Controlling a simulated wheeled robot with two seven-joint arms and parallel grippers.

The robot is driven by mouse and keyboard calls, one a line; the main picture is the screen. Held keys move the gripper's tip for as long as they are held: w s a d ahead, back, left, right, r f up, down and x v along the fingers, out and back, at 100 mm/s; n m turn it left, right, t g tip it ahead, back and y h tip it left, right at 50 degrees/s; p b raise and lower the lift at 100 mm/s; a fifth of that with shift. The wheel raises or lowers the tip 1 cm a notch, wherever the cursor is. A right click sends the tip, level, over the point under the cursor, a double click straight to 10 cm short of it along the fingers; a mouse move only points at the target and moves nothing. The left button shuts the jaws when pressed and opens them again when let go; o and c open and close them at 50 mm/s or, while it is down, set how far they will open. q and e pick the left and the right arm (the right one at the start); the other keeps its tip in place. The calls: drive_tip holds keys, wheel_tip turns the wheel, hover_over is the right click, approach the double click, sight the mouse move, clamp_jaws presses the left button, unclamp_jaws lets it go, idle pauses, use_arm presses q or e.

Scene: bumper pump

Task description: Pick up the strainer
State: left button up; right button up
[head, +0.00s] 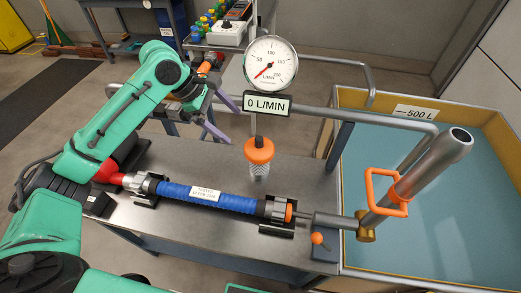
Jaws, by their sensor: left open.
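The strainer, which I take to be the piece with an orange cap and pale mesh-like body (258,168), stands upright on the grey metal bench, below the flow gauge. My left gripper (229,125) is open, its two greyish-purple fingers spread to the left of and beyond the strainer. It is apart from the strainer, with nothing visible between the fingers. My right gripper is not in view.
A blue hose (208,196) lies in black cradles along the bench front. A round gauge (270,63) and 0 L/MIN display (266,103) rise behind the strainer. A pipe with an orange handle (386,192) leans over the blue-floored tank (440,240) at right.

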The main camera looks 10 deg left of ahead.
use_arm(q)
approach(260, 149)
drive_tip(key=p+x, duration=0.2)
drive_tip(key=x, duration=0.3)
drive_tip(key=shift+d+f, duration=0.15)
drive_tip(key=shift+f, duration=0.15)
drive_tip(key=shift+w+d+f, duration=0.1)
drive_tip(key=shift+d+f, duration=0.1)
drive_tip(key=shift+f, duration=0.25)
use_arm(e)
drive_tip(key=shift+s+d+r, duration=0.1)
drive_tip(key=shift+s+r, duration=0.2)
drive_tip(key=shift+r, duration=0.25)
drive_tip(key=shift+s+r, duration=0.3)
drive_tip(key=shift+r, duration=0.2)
use_arm(q)
drive_tip(key=c, duration=1.4)
clamp_jaws()
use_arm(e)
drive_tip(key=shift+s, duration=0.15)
